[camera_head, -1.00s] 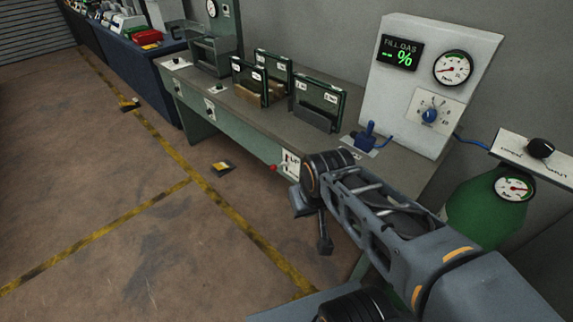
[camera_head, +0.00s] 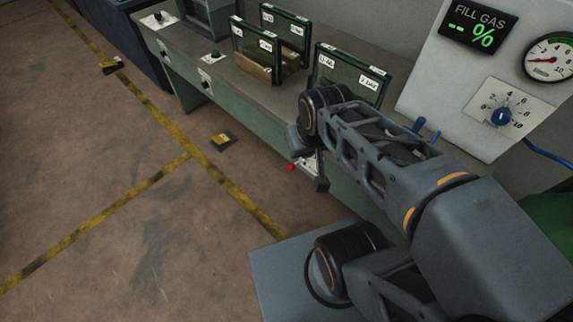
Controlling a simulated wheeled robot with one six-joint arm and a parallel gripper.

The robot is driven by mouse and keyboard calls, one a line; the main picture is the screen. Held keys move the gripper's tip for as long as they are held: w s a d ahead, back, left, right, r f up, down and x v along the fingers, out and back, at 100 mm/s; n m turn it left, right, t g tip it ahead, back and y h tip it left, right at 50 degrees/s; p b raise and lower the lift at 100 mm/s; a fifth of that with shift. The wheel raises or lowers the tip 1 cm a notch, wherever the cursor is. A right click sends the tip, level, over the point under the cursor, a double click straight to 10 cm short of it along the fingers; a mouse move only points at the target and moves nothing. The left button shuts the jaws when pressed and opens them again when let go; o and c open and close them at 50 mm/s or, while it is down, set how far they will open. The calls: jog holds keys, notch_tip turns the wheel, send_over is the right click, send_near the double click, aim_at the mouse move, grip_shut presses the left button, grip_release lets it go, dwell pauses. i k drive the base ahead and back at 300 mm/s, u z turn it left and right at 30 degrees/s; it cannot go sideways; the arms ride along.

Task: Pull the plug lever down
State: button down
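A small red knob (camera_head: 291,167), which looks like the end of the plug lever, sticks out from the front of the green workbench. A white plate (camera_head: 308,163) lies behind it, partly hidden by my arm's end. My gripper (camera_head: 320,183) hangs at the end of the arm, just right of the red knob in the picture and nearer the camera. It appears apart from the knob. Its fingers are dark and small, so I cannot tell whether they are open or shut.
The workbench top (camera_head: 225,73) holds green-framed racks (camera_head: 350,72). A white panel (camera_head: 455,75) with a gas display, gauge and blue knob stands at the right. A blue handle (camera_head: 419,125) shows behind my arm. The floor (camera_head: 110,200) at left is open, with yellow lines.

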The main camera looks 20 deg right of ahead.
aim_at(290, 167)
jog(key=z, duration=1.05)
jog(key=k, duration=1.4)
jog(key=u, duration=1)
jog(key=i, duration=1)
jog(key=u, duration=0.05)
